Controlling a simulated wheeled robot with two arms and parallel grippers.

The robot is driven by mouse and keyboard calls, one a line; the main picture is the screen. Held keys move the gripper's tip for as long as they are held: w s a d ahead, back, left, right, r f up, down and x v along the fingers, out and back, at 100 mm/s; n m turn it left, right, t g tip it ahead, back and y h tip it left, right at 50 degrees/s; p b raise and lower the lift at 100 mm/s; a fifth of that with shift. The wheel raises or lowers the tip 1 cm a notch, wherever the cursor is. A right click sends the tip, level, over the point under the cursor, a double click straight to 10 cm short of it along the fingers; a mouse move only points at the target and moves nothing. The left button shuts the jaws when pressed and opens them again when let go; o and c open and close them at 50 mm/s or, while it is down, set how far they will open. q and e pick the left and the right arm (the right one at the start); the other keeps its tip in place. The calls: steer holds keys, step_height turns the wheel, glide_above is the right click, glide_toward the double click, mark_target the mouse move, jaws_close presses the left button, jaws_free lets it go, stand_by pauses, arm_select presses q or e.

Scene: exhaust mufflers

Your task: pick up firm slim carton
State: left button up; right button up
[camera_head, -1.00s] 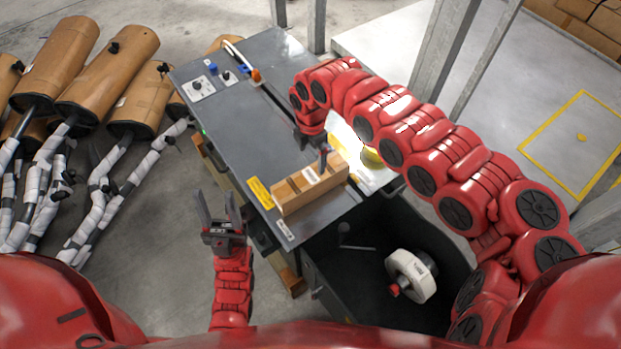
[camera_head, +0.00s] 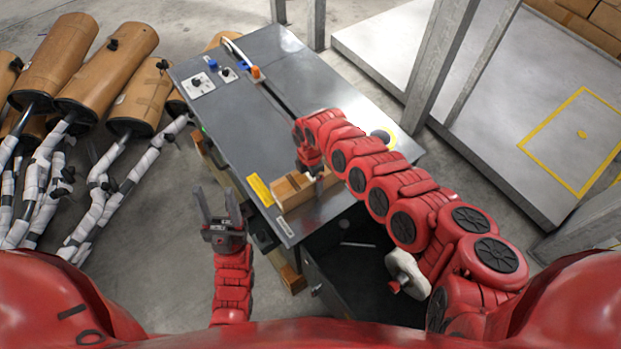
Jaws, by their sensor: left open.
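A slim brown carton (camera_head: 291,205) lies near the front edge of the grey workbench, in the head view. My right arm reaches in from the right, and its gripper (camera_head: 317,182) is right at the carton, over its top. The arm and gripper hide part of the carton's far side and right end. I cannot tell whether the right fingers are closed on it or touching it. My left gripper (camera_head: 219,208) is open and empty, pointing up, left of the bench and apart from it.
The grey workbench (camera_head: 240,125) carries a control panel (camera_head: 200,84) and a long slot. A dark bin (camera_head: 345,270) with a white reel (camera_head: 407,272) stands in front. Brown mufflers (camera_head: 104,70) fill the left. Metal posts (camera_head: 440,65) rise behind the bench.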

steer(key=shift+f, duration=0.3)
steer(key=shift+c, duration=0.3)
steer(key=c, duration=1.4)
steer(key=shift+r, duration=0.1)
